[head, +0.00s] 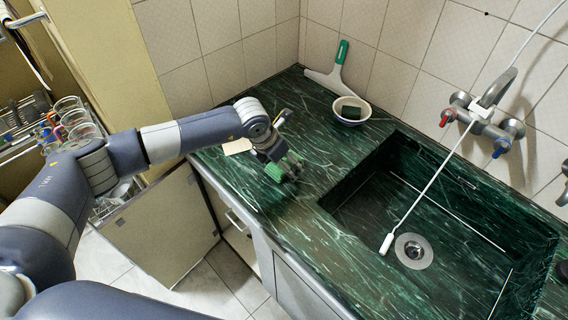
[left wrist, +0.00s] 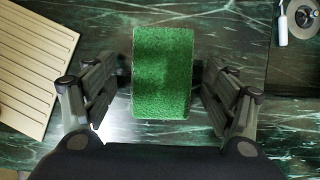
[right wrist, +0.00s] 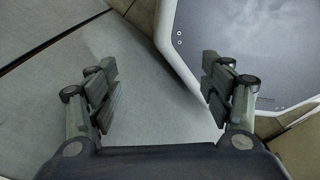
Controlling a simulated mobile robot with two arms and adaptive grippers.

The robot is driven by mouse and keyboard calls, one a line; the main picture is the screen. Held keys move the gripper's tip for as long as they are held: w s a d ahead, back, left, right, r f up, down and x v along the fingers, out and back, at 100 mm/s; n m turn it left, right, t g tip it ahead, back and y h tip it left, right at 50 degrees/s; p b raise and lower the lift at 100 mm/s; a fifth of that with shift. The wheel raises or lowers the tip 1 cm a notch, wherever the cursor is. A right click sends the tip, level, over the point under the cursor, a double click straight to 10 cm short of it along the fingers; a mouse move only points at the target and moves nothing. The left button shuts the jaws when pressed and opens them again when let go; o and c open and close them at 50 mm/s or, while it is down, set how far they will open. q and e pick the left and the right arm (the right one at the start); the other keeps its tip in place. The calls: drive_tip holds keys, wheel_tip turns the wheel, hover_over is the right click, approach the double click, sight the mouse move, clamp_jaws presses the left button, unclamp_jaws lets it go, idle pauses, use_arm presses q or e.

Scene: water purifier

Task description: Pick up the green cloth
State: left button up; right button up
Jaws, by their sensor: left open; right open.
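The green cloth (left wrist: 162,75) is a rectangular, fuzzy green block on the dark green marbled counter. In the left wrist view it lies between the two fingers of my left gripper (left wrist: 158,95), with a gap on each side. In the head view the cloth (head: 276,171) shows at the tip of my left arm, partly hidden by the gripper (head: 285,167). My left gripper is open and points down over it. My right gripper (right wrist: 160,88) is open and empty in the right wrist view; it does not show in the head view.
A ridged beige board (left wrist: 35,62) lies left of the cloth. A bowl (head: 350,112) with a dark green sponge and a green-handled squeegee (head: 337,70) are at the back. The sink (head: 450,215) is on the right, under a faucet (head: 483,115). A rack of glasses (head: 72,122) is at left.

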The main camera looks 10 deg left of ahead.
use_arm(q)
drive_tip(key=shift+f+b, duration=0.25)
drive_tip(key=shift+b, duration=0.15)
idle(0.3)
drive_tip(key=shift+c, duration=0.6)
drive_tip(key=c, duration=0.9)
drive_tip(key=shift+s, duration=0.15)
drive_tip(key=shift+c, duration=1.2)
drive_tip(key=shift+f, duration=0.1)
